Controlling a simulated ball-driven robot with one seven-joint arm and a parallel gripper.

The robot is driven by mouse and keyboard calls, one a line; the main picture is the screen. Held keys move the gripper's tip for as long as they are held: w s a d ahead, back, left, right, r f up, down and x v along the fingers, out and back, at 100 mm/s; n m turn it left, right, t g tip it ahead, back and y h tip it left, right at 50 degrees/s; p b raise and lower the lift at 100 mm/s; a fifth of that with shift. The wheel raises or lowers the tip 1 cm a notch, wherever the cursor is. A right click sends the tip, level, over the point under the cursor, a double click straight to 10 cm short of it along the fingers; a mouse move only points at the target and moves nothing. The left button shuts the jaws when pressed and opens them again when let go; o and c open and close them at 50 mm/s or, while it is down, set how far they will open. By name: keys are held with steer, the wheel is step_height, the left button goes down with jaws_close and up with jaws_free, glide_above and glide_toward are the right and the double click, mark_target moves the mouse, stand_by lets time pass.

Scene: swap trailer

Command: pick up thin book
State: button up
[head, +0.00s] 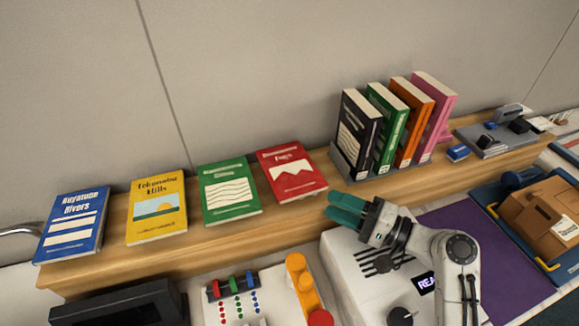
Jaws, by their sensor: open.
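Several thin books lie face up on the wooden shelf: a blue book (72,226), a yellow book (157,207), a green book (230,190) and a red book (291,171). Thicker-looking books stand upright to the right: a black book (358,135), a second green book (388,128), an orange book (411,120) and a pink book (436,115). I cannot tell which one is the thin book meant. My gripper (343,208), with teal fingers, is open and empty in front of the shelf, right of and below the red book, apart from the books.
A grey book rack (345,164) holds the upright books. A grey tray (490,143) with small items sits at the shelf's right end. Below the shelf are a white machine (345,262), a purple mat (495,235) and a brown bag (545,210).

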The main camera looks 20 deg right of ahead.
mark_target(310, 193)
steer(key=x, duration=0.2)
steer(key=p+x, duration=0.1)
steer(key=shift+w+a+r, duration=0.25)
steer(key=shift+a, duration=0.05)
steer(key=shift+w+a, duration=0.3)
steer(key=shift+w, duration=0.1)
steer(key=shift+c, duration=0.3)
steer(key=shift+f, duration=0.1)
jaws_close()
